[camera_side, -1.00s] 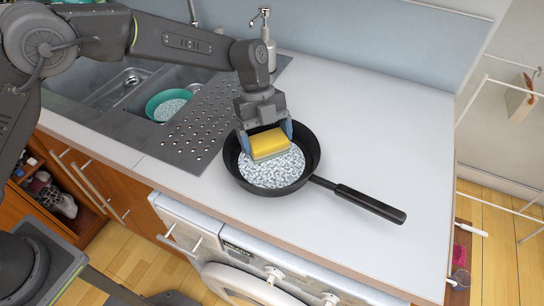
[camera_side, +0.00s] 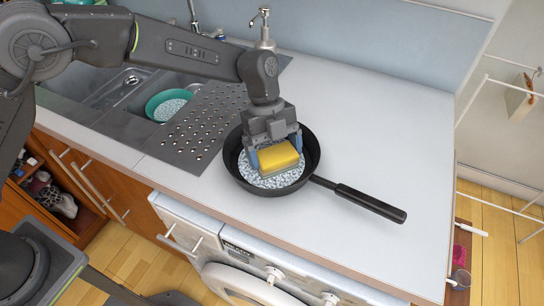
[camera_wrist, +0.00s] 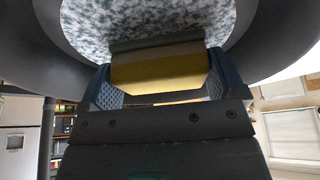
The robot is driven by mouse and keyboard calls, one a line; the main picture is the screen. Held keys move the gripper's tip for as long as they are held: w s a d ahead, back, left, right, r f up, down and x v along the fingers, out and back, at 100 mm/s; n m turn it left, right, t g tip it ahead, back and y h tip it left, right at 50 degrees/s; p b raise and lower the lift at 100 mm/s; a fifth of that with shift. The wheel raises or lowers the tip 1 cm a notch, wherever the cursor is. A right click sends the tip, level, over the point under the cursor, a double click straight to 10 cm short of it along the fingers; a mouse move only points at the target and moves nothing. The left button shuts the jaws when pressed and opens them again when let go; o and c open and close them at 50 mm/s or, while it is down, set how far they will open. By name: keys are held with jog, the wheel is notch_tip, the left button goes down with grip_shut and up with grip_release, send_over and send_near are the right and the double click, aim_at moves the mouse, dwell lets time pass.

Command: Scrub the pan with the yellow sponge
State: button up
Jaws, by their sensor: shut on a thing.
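The yellow sponge (camera_side: 279,156) has a grey-green underside and is held between the fingers of my gripper (camera_side: 275,160). It sits low inside the black pan (camera_side: 313,152), over the speckled white-grey layer (camera_side: 268,181) on the pan's floor. In the wrist view, the sponge (camera_wrist: 160,72) is pinched between the blue fingers of my gripper (camera_wrist: 160,88), its scouring side towards the speckled layer (camera_wrist: 150,22). It looks close to or on that layer; I cannot tell whether it touches. The pan's handle points to the lower right.
A teal bowl (camera_side: 168,105) with speckled contents is in the sink at the left. A perforated drainboard (camera_side: 195,140) lies left of the pan. A soap dispenser (camera_side: 264,30) stands behind. The white counter (camera_side: 385,110) right of the pan is clear.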

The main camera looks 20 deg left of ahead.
jog(key=shift+s+d+f, duration=0.1)
jog(key=shift+s+d, duration=0.55)
jog(key=shift+d, duration=0.1)
jog(key=shift+w+a, duration=1.3)
jog(key=shift+a, duration=0.25)
jog(key=shift+w+a, duration=1.3)
jog(key=shift+a, duration=0.2)
jog(key=shift+s+d, duration=1.3)
jog(key=shift+d, duration=0.25)
jog(key=shift+s+d, duration=1.3)
jog(key=shift+d, duration=0.2)
jog(key=shift+w+a, duration=1.3)
jog(key=shift+a, duration=0.25)
jog(key=shift+w+a, duration=1.3)
jog(key=shift+a, duration=0.25)
jog(key=shift+s+d, duration=1.3)
jog(key=shift+d, duration=0.25)
jog(key=shift+s+d, duration=1.3)
jog(key=shift+d, duration=0.25)
jog(key=shift+w+a, duration=0.1)
